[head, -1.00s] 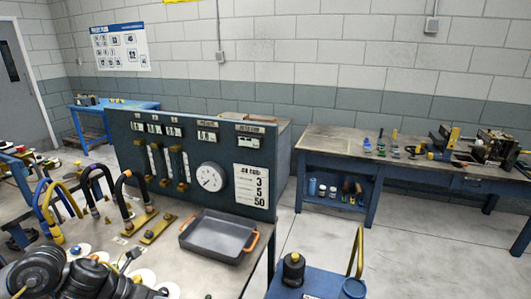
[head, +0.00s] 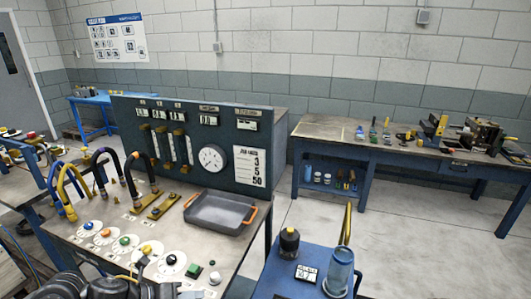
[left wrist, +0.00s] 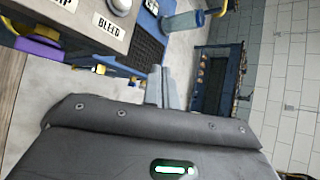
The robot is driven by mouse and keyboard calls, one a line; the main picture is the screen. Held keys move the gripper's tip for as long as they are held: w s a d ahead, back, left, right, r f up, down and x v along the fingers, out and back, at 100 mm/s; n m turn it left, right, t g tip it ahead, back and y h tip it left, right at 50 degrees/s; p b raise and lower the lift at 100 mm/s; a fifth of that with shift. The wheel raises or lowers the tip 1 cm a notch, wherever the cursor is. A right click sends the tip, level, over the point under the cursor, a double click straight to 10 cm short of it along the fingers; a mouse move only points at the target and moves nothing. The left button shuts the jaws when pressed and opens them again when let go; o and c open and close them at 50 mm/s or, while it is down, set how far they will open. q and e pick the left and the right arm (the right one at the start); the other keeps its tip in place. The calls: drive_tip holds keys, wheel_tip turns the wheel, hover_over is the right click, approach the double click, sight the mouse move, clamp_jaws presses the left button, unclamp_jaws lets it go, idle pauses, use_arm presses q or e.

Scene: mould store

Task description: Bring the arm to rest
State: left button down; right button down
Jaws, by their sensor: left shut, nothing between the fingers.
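My left arm shows in the head view at the bottom left edge, dark and bulky, low over the front of the test bench (head: 232,240). Its gripper (head: 143,262) is small in that view, near the coloured buttons. In the left wrist view the gripper (left wrist: 163,88) shows two grey fingers together, with nothing between them. Beyond the fingers are grey floor and a blue table. My right gripper is in neither view.
The bench carries a gauge panel (head: 232,133), a grey tray (head: 217,210), curved hoses and several coloured buttons on white discs. A blue cart (head: 290,252) with a dark container and a clear blue cup (head: 340,270) stands at right. A workbench (head: 330,128) stands behind. Floor at right is clear.

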use_arm(q)
drive_tip(key=s+a+f+n+g+y, duration=0.1)
drive_tip(key=s+a+f+n+y, duration=0.15)
drive_tip(key=s+f+n, duration=0.5)
drive_tip(key=s+a+f+n+g+y, duration=0.15)
drive_tip(key=s+n+y, duration=0.25)
drive_tip(key=s+n, duration=0.75)
drive_tip(key=s+a+f+n+y, duration=0.3)
drive_tip(key=s+f+n, duration=0.15)
drive_tip(key=n, duration=1.05)
wheel_tip(320, 180, down, 24)
drive_tip(key=g, duration=0.1)
drive_tip(key=s+a+f+g, duration=0.1)
drive_tip(key=s+a+f, duration=0.1)
drive_tip(key=s+f, duration=1.4)
drive_tip(key=shift+s+a+f+m, duration=0.3)
drive_tip(key=shift+s+f, duration=0.1)
drive_tip(key=shift+f, duration=0.45)
